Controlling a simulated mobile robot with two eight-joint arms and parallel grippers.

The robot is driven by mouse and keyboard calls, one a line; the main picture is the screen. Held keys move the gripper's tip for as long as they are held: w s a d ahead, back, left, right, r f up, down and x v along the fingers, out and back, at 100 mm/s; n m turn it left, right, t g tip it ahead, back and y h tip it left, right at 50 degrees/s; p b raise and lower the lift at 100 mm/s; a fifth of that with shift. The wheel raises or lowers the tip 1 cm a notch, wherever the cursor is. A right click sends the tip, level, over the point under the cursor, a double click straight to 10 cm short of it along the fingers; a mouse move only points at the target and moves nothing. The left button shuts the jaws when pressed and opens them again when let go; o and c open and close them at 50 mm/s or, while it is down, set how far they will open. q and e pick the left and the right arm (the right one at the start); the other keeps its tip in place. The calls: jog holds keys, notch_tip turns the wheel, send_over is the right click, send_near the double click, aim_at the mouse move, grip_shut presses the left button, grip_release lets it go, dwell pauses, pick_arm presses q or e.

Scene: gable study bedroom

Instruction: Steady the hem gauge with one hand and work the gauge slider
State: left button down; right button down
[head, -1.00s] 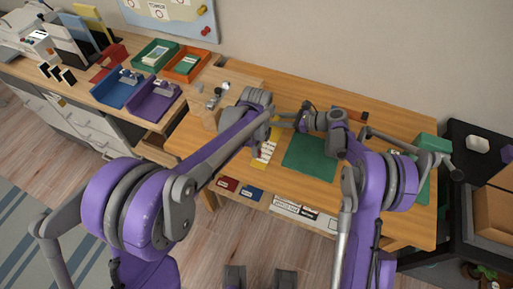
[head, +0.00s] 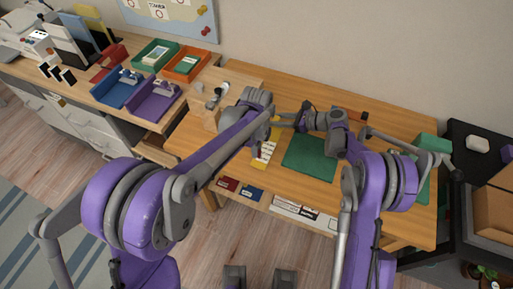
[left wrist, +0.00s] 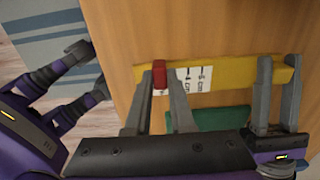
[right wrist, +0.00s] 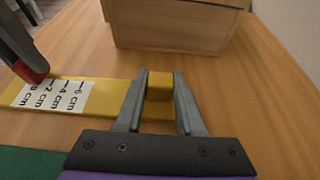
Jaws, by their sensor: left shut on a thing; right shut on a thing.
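The yellow hem gauge (left wrist: 225,75) lies on the wooden desk, with a white printed centimetre scale (right wrist: 55,96) on it. Its red slider (left wrist: 159,75) sits beside the low-number end of the scale. My left gripper (left wrist: 160,88) is shut on the red slider. My right gripper (right wrist: 160,90) is shut on a raised yellow block at the gauge's other end, beyond the 6 cm mark. In the head view the gauge (head: 266,151) is partly hidden by my left wrist, and the fingertips are hard to make out.
A green mat (head: 309,158) lies close beside the gauge. A wooden box (right wrist: 180,25) stands beyond it. Blue (head: 117,88) and purple (head: 153,101) trays are on the left desk. The desk behind my right arm is mostly clear.

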pick_arm(q)
jog(key=w, duration=0.2)
jog(key=w+d, duration=0.2)
jog(key=w, duration=0.1)
jog(key=shift+w, duration=0.6)
pick_arm(e)
jog(key=shift+a, duration=0.1)
pick_arm(q)
jog(key=c, duration=0.8)
grip_release()
jog(key=shift+o, duration=0.2)
notch_tip(320, 180, up, 12)
